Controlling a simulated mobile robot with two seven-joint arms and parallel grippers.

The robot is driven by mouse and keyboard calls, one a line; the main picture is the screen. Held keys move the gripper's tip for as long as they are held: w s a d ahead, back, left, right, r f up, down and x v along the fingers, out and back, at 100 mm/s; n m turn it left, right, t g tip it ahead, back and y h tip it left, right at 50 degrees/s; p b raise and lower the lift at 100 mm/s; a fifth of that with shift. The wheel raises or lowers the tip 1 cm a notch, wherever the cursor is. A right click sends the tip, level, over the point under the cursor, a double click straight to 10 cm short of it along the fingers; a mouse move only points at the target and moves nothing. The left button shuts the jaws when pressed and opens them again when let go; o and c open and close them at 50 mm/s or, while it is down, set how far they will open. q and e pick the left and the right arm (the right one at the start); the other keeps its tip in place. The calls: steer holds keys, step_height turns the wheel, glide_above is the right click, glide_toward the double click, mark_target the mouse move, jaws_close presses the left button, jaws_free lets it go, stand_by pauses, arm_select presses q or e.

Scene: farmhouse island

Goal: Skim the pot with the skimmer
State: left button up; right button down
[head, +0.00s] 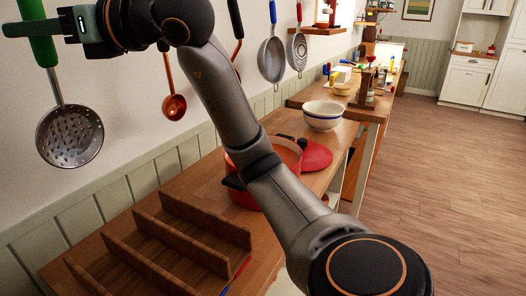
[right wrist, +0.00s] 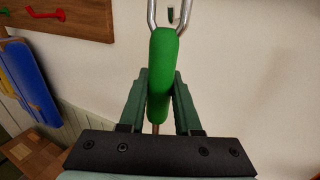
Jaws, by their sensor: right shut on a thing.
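The skimmer (head: 70,136) hangs upright at the upper left of the head view, its round perforated metal bowl low and its green handle above. My right gripper (head: 42,27) is shut on that green handle. In the right wrist view the handle (right wrist: 160,65) stands between the two fingers, with a metal loop above it. A small hook shows inside the loop; I cannot tell whether the loop still rests on it. The red pot (head: 288,152) stands on the wooden counter, partly hidden behind my right arm. My left gripper is not in view.
A red lid (head: 316,156) lies right of the pot. A wooden rack with dividers (head: 187,232) is at the near counter. A copper ladle (head: 174,106) and strainers (head: 272,60) hang along the wall. A white bowl (head: 323,115) stands farther back. The floor at right is clear.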

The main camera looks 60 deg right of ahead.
steer(key=s, duration=0.3)
steer(key=shift+a+b, duration=0.1)
steer(key=shift+b, duration=0.2)
stand_by(0.3)
steer(key=shift+s+a+f+b, duration=0.1)
steer(key=shift+s+f+b, duration=0.15)
steer(key=shift+s, duration=0.7)
steer(key=shift+s+f+b, duration=0.15)
steer(key=shift+s+b, duration=0.2)
steer(key=shift+s, duration=0.65)
steer(key=shift+s+a+f+b, duration=0.1)
steer(key=shift+s+f+b, duration=0.15)
steer(key=shift+s, duration=0.7)
